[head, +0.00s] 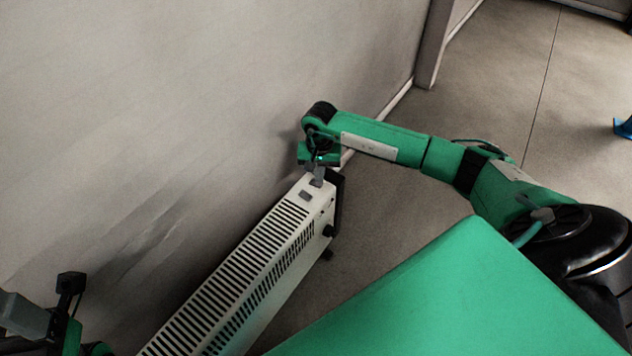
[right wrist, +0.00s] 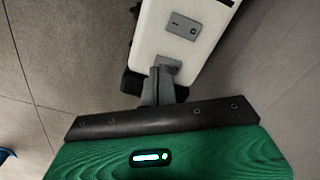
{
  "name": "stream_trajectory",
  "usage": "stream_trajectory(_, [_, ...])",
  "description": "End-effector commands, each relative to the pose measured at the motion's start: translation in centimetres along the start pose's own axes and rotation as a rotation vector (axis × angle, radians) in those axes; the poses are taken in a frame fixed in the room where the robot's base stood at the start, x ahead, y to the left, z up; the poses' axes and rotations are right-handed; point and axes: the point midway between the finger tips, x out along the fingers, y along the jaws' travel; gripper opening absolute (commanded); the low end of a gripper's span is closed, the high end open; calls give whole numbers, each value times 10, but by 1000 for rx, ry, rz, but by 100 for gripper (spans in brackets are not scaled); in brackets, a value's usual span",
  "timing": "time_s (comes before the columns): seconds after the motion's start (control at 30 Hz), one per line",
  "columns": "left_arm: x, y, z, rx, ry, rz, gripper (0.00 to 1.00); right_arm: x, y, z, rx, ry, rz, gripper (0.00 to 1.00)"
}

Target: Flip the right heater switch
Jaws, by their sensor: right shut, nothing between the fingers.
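The white heater (head: 262,246) stands along the wall, with dark slots in its top and side. At its far end are two grey rocker switches. One switch (head: 305,195) is uncovered and also shows, with its marks, in the right wrist view (right wrist: 182,25). The other switch (right wrist: 168,64), nearer the heater's end, is partly hidden by my right gripper. My right gripper (head: 317,181) points down at that switch, shut and empty. Its fingertips (right wrist: 161,72) overlap the switch's edge; I cannot tell whether they touch. My left gripper (head: 22,314) is at the lower left, its fingers unclear.
The wall (head: 180,90) runs close along the heater's left side. Grey floor (head: 395,215) lies open to the right of the heater. A blue object (head: 622,128) is at the far right edge.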

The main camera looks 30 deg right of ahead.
Motion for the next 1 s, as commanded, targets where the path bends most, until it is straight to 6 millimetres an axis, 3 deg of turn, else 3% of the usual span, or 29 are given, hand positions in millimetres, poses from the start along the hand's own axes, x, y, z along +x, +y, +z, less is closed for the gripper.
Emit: stream_trajectory(1.0, [-12, 0, 1, 0, -6, -1, 81, 14, 0, 0, 0, 0, 1, 0])
